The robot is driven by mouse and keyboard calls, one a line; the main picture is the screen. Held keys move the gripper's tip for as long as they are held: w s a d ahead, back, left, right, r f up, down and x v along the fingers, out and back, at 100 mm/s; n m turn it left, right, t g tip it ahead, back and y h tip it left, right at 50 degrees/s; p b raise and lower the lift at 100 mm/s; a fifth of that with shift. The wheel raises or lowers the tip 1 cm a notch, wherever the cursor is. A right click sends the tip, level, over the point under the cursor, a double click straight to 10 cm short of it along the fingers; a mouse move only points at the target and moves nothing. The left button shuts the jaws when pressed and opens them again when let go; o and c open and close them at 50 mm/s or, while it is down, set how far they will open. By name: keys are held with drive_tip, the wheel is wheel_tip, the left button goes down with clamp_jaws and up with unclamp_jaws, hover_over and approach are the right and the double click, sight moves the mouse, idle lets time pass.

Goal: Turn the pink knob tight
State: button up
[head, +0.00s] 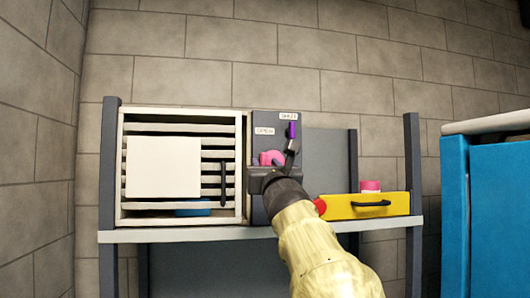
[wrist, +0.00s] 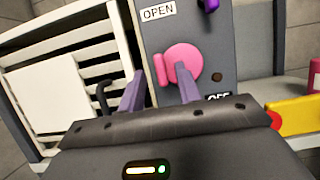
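The pink knob (wrist: 184,64) is a round disc with a raised pink grip on its left side, on the face of a dark grey panel (wrist: 225,45). In the head view the knob (head: 270,158) shows just above my gripper, partly covered. My gripper (wrist: 160,85) is open in the wrist view, its two purple-grey fingers apart. The left finger is left of the knob with a gap. The right finger overlaps the knob's lower middle in the picture. The raised grip appears between the two fingertips. Whether a finger touches the knob I cannot tell.
A purple lever (head: 292,130) sits above the knob near OPEN and SHUT labels. Left is a slatted cabinet (head: 122,170) with a white panel (head: 163,167) and black handle. Right are a red button (head: 320,206), a yellow drawer (head: 365,206) and a pink object (head: 370,186) on it.

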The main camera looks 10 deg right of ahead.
drive_tip(key=shift+p+x, duration=0.65)
drive_tip(key=shift+x, duration=0.2)
drive_tip(key=shift+f, duration=0.1)
drive_tip(key=shift+c, duration=0.4)
clamp_jaws()
